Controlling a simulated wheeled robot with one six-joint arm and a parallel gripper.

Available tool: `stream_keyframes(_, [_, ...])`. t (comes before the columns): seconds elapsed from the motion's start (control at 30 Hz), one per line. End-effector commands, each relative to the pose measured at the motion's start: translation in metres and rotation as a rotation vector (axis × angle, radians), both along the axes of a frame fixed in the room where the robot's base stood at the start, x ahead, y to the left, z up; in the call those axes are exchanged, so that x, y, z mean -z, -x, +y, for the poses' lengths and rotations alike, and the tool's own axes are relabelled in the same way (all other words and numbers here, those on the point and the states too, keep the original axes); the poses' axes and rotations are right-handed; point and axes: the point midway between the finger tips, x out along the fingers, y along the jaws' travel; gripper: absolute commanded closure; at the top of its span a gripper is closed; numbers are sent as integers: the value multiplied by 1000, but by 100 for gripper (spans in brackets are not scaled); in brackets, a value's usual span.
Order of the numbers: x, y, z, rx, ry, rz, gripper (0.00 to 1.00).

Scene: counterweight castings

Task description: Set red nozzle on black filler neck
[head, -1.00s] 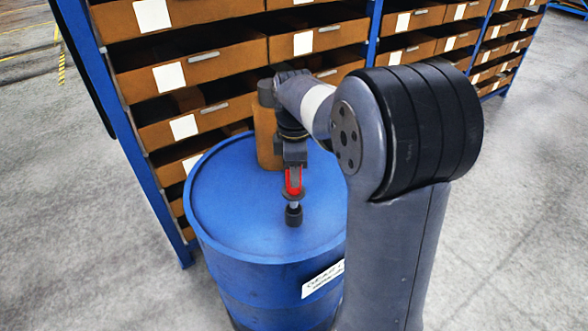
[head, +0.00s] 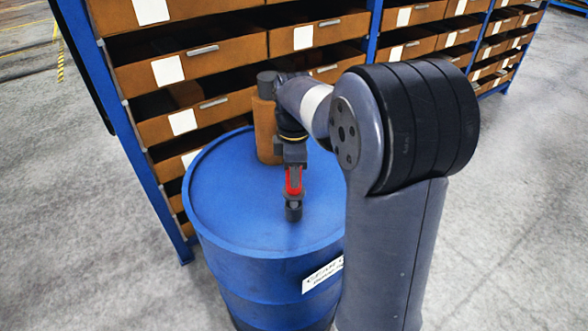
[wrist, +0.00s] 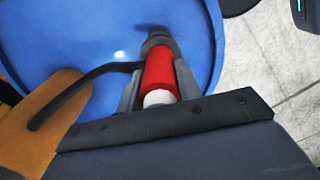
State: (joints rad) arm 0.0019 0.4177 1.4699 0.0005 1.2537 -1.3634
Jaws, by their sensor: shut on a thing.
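My gripper (head: 293,181) is shut on the red nozzle (head: 294,178), above the blue drum's lid. The nozzle also shows between the fingers in the wrist view (wrist: 159,75), with a white part at its near end. The black filler neck (head: 293,210) stands upright on the lid, directly below the nozzle. The nozzle's lower end meets or overlaps the top of the neck in the head view. In the wrist view the dark neck (wrist: 157,38) shows just beyond the nozzle's far end. I cannot tell whether the nozzle is fully seated.
The blue drum (head: 225,210) carries a brown cylinder with a grey top (head: 268,130) at its back, close to my arm. A rack of brown drawers (head: 190,70) stands behind the drum. The grey floor (head: 520,220) at right is clear.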

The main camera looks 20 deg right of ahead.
Motion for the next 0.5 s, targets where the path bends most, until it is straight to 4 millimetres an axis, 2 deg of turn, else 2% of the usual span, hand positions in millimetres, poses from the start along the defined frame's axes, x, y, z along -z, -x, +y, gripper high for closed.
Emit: stream_keyframes(0.5, [13, 0, 0, 0, 0, -1, 84])
